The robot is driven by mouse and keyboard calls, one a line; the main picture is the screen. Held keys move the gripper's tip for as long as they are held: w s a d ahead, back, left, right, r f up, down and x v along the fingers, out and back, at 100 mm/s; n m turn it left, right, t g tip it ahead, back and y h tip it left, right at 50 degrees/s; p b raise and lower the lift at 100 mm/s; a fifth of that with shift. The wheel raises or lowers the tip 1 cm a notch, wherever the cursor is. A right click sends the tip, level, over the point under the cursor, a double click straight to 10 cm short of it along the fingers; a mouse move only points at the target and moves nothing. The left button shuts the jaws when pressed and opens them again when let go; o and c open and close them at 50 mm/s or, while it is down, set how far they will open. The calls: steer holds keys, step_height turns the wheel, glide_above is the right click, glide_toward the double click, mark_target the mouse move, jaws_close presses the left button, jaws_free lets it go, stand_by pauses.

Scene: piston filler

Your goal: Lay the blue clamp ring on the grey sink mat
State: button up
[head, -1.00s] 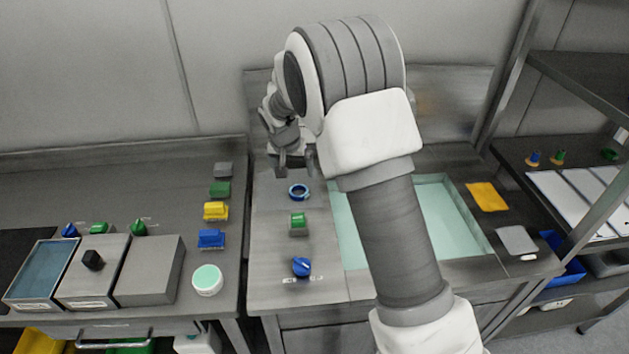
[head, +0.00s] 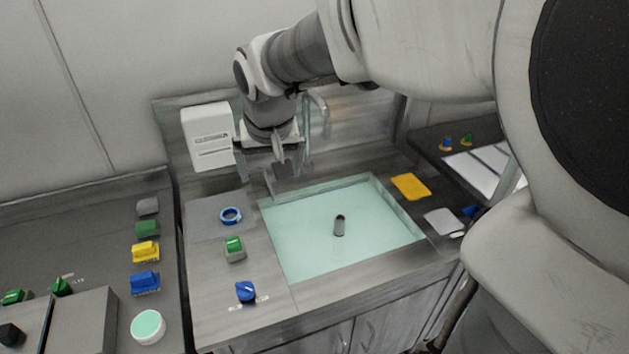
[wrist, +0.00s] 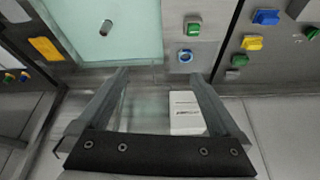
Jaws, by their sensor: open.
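The blue clamp ring (head: 231,223) lies flat on the grey sink mat (head: 203,228), on the counter left of the basin. The ring also shows in the wrist view (wrist: 185,63), near the top and right of centre. My gripper (head: 262,166) is open and empty, raised behind the ring and a little to its right, apart from it. Its two spread fingers show in the wrist view (wrist: 158,78) with nothing held between them.
The basin (head: 300,245) with a short upright pipe is right of the mat. A green block (head: 234,248) and a blue knob (head: 246,292) are in front of the ring. A white dispenser (head: 207,137) and a tap (head: 318,115) stand behind.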

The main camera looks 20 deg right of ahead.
steer(key=s+d+r+n, duration=0.1)
steer(key=s, duration=0.8)
steer(key=s+d+t, duration=0.1)
steer(key=s, duration=0.8)
steer(key=shift+d+r+n, duration=0.25)
steer(key=shift+r+n, duration=0.15)
